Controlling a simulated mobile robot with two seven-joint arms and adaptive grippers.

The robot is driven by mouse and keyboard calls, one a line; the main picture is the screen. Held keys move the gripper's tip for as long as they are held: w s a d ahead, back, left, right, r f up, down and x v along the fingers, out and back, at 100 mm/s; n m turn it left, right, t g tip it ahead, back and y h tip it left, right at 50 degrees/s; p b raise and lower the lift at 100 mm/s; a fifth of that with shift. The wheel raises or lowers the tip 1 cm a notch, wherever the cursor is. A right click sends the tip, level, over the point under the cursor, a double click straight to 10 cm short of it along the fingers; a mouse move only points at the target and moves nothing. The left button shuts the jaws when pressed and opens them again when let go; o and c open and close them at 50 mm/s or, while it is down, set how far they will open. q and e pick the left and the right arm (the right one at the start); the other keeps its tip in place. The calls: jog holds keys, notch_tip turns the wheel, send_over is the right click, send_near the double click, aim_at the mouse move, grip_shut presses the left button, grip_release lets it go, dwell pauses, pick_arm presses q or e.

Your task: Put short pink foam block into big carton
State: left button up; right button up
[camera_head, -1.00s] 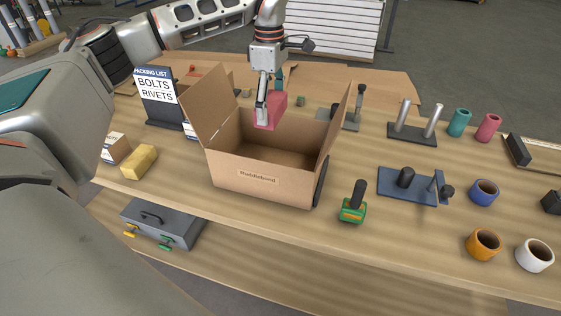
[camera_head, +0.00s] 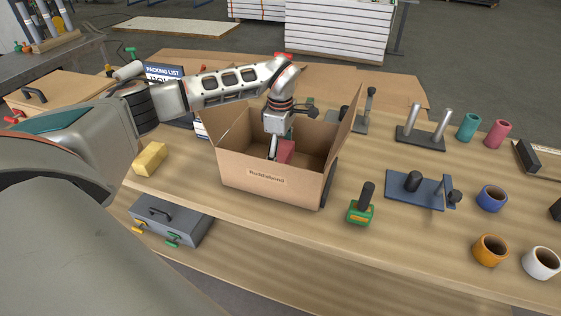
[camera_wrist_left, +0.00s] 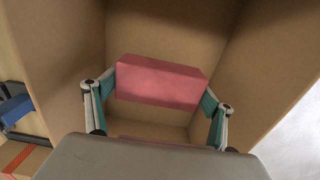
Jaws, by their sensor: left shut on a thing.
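The short pink foam block (camera_head: 286,151) is inside the opening of the big carton (camera_head: 262,184), below its rim. In the left wrist view the block (camera_wrist_left: 160,82) sits between both fingers of my left gripper (camera_wrist_left: 157,97), with carton walls around it. My left gripper (camera_head: 274,150) is shut on the block and points down into the carton. The carton's side flaps stand up. The front wall hides the carton floor in the head view, so I cannot tell there whether the block touches it. My right gripper is not in view.
A yellow block (camera_head: 150,158) lies left of the carton and a packing-list sign (camera_head: 165,74) stands behind it. A green-based stamp (camera_head: 361,208) and a blue fixture (camera_head: 414,189) are to the right. Tape rolls (camera_head: 490,250) lie further right. The front table strip is clear.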

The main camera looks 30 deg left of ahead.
pick_arm(q)
notch_tip(320, 180, down, 2)
jog(key=shift+f, duration=0.55)
jog(key=shift+f, duration=0.15)
jog(key=o, duration=0.8)
jog(key=shift+c, duration=0.2)
